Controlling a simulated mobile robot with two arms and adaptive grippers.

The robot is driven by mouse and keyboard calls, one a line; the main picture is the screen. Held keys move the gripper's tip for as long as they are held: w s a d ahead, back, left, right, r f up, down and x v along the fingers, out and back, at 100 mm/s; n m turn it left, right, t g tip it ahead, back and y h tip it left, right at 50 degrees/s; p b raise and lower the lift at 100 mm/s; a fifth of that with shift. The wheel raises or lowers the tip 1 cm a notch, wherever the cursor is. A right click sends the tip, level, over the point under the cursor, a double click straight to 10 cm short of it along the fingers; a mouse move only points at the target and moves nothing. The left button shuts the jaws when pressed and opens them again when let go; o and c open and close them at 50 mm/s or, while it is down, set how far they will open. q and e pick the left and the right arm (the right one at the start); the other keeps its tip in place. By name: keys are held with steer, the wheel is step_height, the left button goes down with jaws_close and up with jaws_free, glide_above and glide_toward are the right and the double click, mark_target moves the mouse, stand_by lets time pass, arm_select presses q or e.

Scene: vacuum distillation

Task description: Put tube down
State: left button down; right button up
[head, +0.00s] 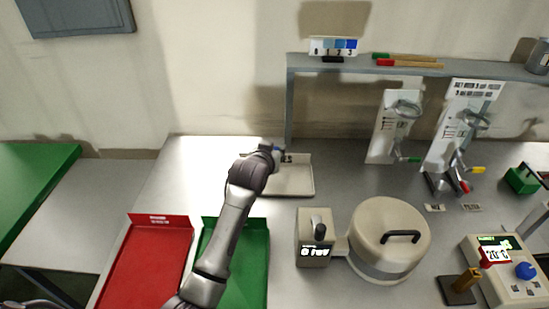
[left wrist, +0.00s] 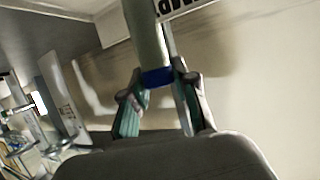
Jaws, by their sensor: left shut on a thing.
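My left gripper (head: 268,152) is at the far side of the table, by the back left corner of a cream tray (head: 302,188). In the left wrist view the fingers (left wrist: 158,88) are closed around a grey-green tube (left wrist: 147,38) with a dark blue band between them. In the head view the tube is mostly hidden by my arm; I cannot tell whether it touches the tray. My right gripper is not in view.
A red tray (head: 150,262) and a green tray (head: 256,262) lie at the front left. A lidded beige pot (head: 370,240) stands right of my arm. A grey shelf (head: 465,72) runs along the back, with glassware holders below it.

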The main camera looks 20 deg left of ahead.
arm_select(q)
step_height(320, 180, down, 3)
steer(key=shift+f+p, duration=0.2)
steer(key=shift+p, duration=0.1)
steer(key=shift+f, duration=0.35)
steer(key=c, duration=0.9)
jaws_free()
steer(key=shift+s, duration=0.1)
steer(key=v, duration=1.2)
steer(key=shift+b, duration=0.35)
steer(key=shift+r, duration=0.1)
